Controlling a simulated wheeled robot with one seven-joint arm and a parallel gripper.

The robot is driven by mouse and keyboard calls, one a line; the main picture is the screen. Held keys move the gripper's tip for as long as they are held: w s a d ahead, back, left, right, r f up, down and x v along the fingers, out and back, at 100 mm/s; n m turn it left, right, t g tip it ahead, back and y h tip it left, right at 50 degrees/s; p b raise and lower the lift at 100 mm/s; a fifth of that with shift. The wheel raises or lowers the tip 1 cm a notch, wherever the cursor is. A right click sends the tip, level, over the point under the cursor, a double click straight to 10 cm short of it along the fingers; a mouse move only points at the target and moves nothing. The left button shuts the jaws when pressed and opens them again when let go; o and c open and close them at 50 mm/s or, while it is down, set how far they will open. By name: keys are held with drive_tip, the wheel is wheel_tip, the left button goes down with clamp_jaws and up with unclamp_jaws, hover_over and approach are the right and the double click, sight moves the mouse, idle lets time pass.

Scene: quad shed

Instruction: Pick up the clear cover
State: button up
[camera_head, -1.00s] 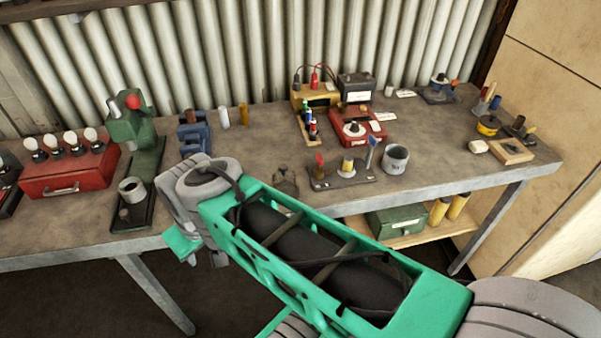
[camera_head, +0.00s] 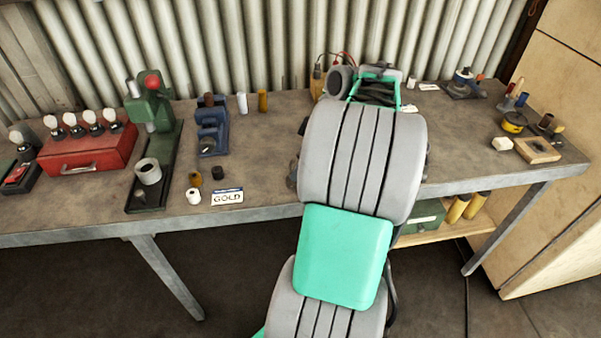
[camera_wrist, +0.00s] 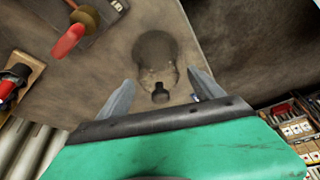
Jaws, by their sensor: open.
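The clear cover (camera_wrist: 156,52) is a see-through dome with a small dark knob, standing on the bench in the wrist view. My gripper (camera_wrist: 161,80) is open, and its two fingers show on either side of the knob. I cannot tell whether they touch the cover. In the head view my arm hides the gripper and most of the cover; a dark sliver at the arm's left edge may be its rim (camera_head: 292,175).
A red-handled tool on a stand (camera_wrist: 68,40) is close by at upper left in the wrist view. A card marked GOLD (camera_head: 227,197) and small cylinders lie left of the arm. A green press (camera_head: 152,110) and red bulb box (camera_head: 88,150) stand farther left.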

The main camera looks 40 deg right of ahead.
drive_tip(key=x, duration=0.3)
drive_tip(key=shift+w+f, duration=0.15)
drive_tip(key=shift+f, duration=0.1)
drive_tip(key=c, duration=1.3)
drive_tip(key=shift+r, duration=0.15)
drive_tip(key=shift+r, duration=0.35)
wheel_tip(320, 180, up, 3)
drive_tip(key=shift+d+f, duration=0.1)
drive_tip(key=shift+f, duration=0.05)
drive_tip(key=s+r, duration=0.4)
drive_tip(key=shift+r, duration=0.3)
drive_tip(key=s+r, duration=0.1)
drive_tip(key=s, duration=0.2)
drive_tip(key=s+r+p, duration=0.1)
drive_tip(key=s+r, duration=0.1)
drive_tip(key=s, duration=0.1)
drive_tip(key=s+a+r, duration=0.1)
drive_tip(key=s, duration=0.3)
drive_tip(key=shift+a+r, duration=0.1)
drive_tip(key=shift+r, duration=0.3)
